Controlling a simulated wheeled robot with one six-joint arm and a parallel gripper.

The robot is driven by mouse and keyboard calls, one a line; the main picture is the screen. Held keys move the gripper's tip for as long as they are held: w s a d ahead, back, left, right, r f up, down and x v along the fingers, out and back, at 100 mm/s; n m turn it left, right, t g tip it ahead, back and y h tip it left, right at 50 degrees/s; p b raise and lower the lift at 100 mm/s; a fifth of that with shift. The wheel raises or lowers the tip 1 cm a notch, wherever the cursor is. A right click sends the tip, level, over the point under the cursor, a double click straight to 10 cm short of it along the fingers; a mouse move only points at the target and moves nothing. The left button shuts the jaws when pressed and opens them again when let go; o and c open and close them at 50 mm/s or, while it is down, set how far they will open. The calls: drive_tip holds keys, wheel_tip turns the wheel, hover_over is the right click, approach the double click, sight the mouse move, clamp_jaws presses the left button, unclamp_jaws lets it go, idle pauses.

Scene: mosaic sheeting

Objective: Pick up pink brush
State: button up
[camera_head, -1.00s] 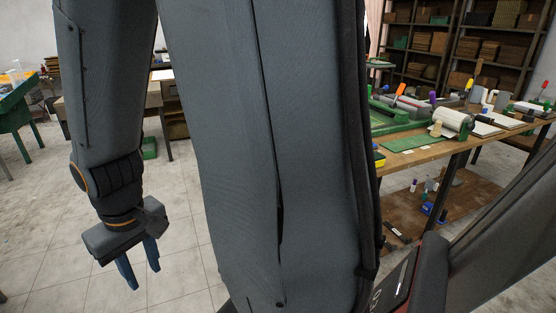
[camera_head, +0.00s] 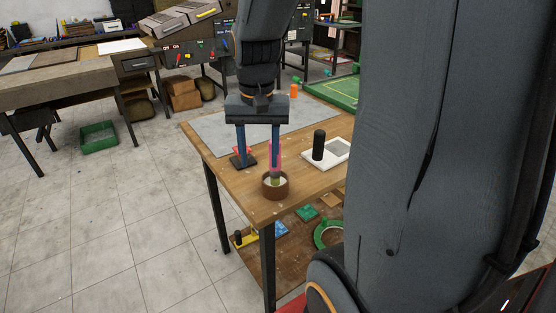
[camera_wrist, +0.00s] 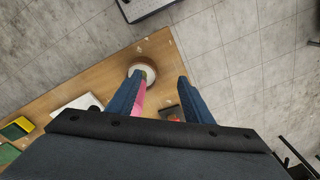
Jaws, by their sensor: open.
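The pink brush (camera_head: 270,153) stands roughly upright in a small round brown bowl (camera_head: 275,193) near the table corner. Its lower part is greenish. My gripper (camera_head: 258,164) is above the table, pointing down, with its fingers spread wide. In the head view its right finger overlaps the brush and hides part of it. In the wrist view the brush (camera_wrist: 140,104) shows along the inner side of the left finger of my gripper (camera_wrist: 160,86), and the bowl (camera_wrist: 150,66) lies beyond the fingertips. I cannot tell whether finger and brush touch.
A black-based red item (camera_head: 249,162) sits by the left finger. A white block (camera_head: 338,158) with a black cylinder (camera_head: 319,144) stands right of the bowl. A grey sheet (camera_head: 218,131) covers the table's back. The lower shelf holds several green and blue items.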

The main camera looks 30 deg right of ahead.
drive_tip(key=d+r+m, duration=0.1)
drive_tip(key=w+d+r+m, duration=0.1)
drive_tip(key=d, duration=0.1)
drive_tip(key=d+r+m, duration=0.1)
drive_tip(key=d, duration=0.1)
drive_tip(key=shift+w+d+r+m+g, duration=0.1)
drive_tip(key=shift+w+r+m+g, duration=0.1)
drive_tip(key=shift+r+m+g, duration=0.1)
drive_tip(key=shift+d+f, duration=0.1)
drive_tip(key=shift+d, duration=0.05)
drive_tip(key=shift+f+p, duration=1)
drive_tip(key=shift+f, duration=2.6)
drive_tip(key=c, duration=1.1)
wheel_tip(320, 180, up, 10)
drive_tip(key=shift+r+b, duration=0.1)
drive_tip(key=shift+b, duration=0.9)
